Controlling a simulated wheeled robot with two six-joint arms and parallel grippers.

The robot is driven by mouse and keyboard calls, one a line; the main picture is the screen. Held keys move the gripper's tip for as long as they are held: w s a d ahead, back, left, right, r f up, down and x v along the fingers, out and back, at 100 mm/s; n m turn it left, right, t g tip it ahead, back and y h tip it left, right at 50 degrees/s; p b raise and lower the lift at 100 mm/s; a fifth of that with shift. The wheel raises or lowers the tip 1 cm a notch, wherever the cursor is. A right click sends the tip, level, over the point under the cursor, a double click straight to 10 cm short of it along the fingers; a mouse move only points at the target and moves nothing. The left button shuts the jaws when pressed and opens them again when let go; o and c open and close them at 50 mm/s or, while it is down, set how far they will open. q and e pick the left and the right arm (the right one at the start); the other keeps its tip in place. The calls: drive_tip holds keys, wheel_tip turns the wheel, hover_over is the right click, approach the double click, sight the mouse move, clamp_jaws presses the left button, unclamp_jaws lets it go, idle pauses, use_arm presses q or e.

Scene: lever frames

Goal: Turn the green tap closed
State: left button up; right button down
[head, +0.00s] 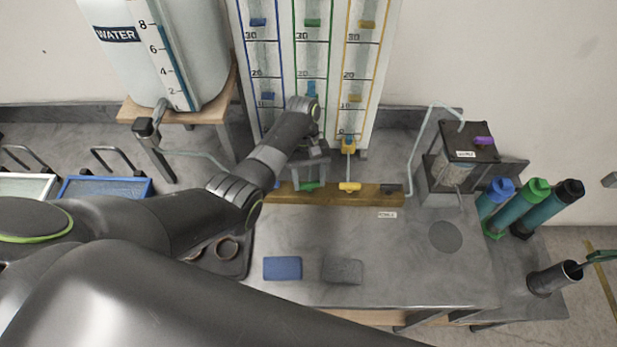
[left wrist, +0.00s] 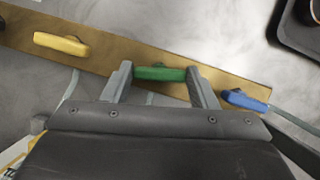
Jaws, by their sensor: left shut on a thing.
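The green tap (left wrist: 160,74) is a green handle on a wooden bar (left wrist: 130,63). In the left wrist view its handle lies along the bar, between the two fingers of my left gripper (left wrist: 162,78). The left gripper is shut on the handle, one finger at each end. In the head view the left gripper (head: 312,172) reaches down over the bar and mostly hides the green tap (head: 309,186). My right gripper is not in view.
A yellow tap (head: 349,187) and a black tap (head: 390,189) are right of the green one on the bar. A blue tap (left wrist: 244,100) is on its other side. Blue (head: 282,268) and grey (head: 343,271) pads lie on the table in front.

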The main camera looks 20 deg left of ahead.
use_arm(q)
drive_tip(key=shift+w+m+y, duration=0.1)
drive_tip(key=shift+m+y, duration=0.4)
drive_tip(key=shift+m, duration=0.7)
drive_tip(key=o, duration=1)
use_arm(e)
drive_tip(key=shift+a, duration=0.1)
